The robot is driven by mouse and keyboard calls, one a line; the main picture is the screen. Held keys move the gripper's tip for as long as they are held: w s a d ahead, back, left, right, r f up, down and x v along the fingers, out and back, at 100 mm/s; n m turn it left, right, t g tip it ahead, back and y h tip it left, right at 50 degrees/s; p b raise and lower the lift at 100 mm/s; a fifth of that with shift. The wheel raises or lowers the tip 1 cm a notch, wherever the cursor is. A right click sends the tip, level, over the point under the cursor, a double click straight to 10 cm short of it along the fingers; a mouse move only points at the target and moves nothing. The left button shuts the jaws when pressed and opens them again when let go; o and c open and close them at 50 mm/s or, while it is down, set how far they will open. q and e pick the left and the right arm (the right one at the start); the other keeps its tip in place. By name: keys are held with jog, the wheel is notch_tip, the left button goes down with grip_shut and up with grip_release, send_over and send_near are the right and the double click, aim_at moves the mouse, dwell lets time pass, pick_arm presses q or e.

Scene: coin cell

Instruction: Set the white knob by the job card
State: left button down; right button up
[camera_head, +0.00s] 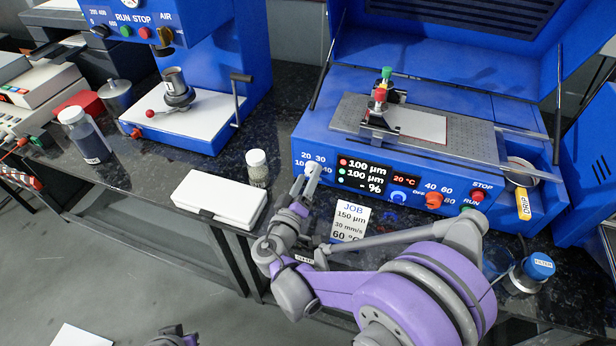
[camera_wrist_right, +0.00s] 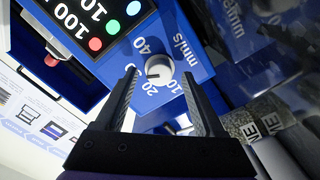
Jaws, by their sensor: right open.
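The white knob (camera_head: 312,168) is on the blue front panel of the coating machine, beside the numbers 10, 20, 30 and 40. In the right wrist view the knob (camera_wrist_right: 159,69) shows between my finger tips, near 20, 40, 10 and "mm/s"; its exact setting is hard to read. My right gripper (camera_head: 303,184) is open around or just in front of it; contact cannot be told. The job card (camera_head: 350,221) stands below the panel and reads 150 µm, 30 mm/s and 60 °C. What seems to be my left gripper (camera_head: 172,337) is barely visible at the bottom edge.
The panel has a display (camera_head: 362,176), a blue knob (camera_head: 398,197), a red knob (camera_head: 434,200) and STOP/RUN buttons. A white box (camera_head: 220,199) and a small jar (camera_head: 257,167) stand left of my gripper. A blue-lidded FILTER jar (camera_head: 538,267) is at right.

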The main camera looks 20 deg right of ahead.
jog(key=v, duration=1)
jog(key=shift+s+a, duration=0.1)
jog(key=shift+s, duration=0.1)
